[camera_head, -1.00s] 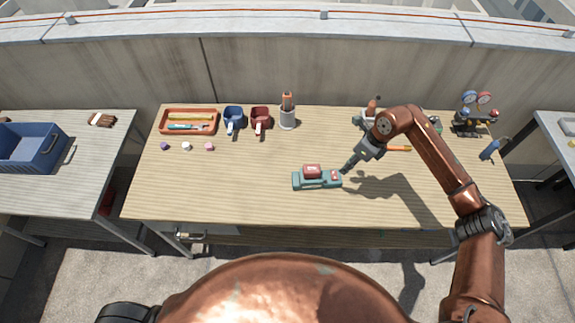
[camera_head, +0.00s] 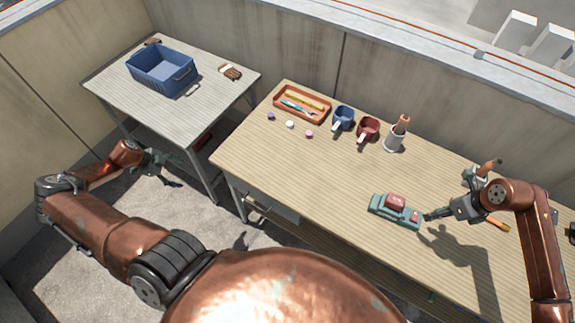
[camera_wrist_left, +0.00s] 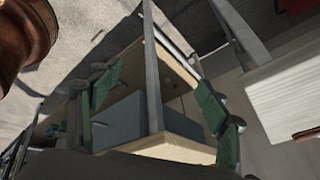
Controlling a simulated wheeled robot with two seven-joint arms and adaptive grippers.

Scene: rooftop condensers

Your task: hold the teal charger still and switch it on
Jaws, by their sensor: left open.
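The teal charger (camera_head: 378,209) lies on the long wooden table, with a red block (camera_head: 396,201) seated on top and a small red spot near its right end. My right gripper (camera_head: 428,216) points at the charger's right end from the right. Its fingers look closed together, and I cannot tell whether the tips touch the charger. My left gripper (camera_head: 168,160) is open and empty, off to the left beyond the wooden table's left end, far from the charger. Its green-padded fingers are spread apart in the left wrist view (camera_wrist_left: 158,88).
The wooden table (camera_head: 300,175) also carries an orange tray (camera_head: 276,104), a blue mug (camera_head: 343,117), a red mug (camera_head: 367,129), a grey cup (camera_head: 394,140) and small caps. A side table (camera_head: 120,88) holds a blue crate (camera_head: 165,80) and a brush (camera_head: 231,72). Wood left of the charger is clear.

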